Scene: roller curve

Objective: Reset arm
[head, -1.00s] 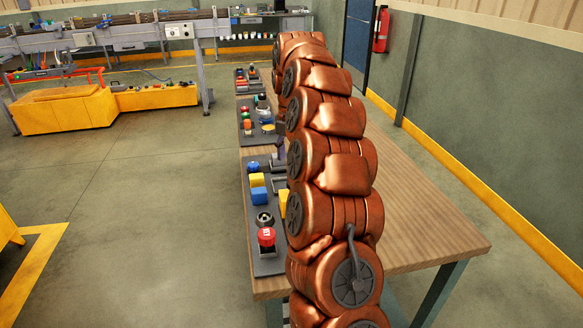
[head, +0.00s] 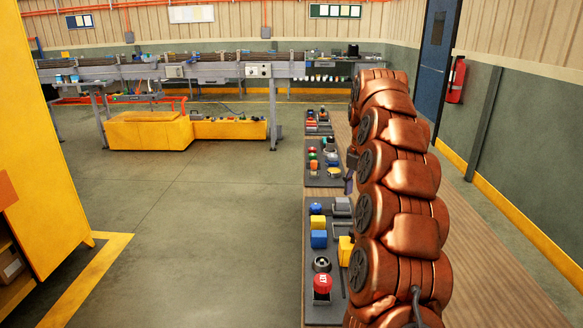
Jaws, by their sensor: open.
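My copper-coloured arm (head: 405,185) stretches from the bottom right up over the wooden table (head: 490,265). My gripper is not seen; the arm's bulk hides whatever lies behind its far end. Dark boards along the table's left edge hold buttons and blocks. The nearest board (head: 312,270) carries a red button (head: 322,283), a dark round part (head: 321,264), a blue block (head: 318,239) and yellow blocks (head: 317,222). The arm partly covers its right side. A middle board (head: 316,178) and a far board (head: 318,129) hold smaller coloured parts.
A yellow cabinet (head: 50,130) stands at the left. A grey conveyor (head: 205,72) runs across the back, with a yellow unit (head: 150,132) below it. A fire extinguisher (head: 456,80) hangs on the right wall by a blue door (head: 436,50). The floor (head: 200,220) left of the table is clear.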

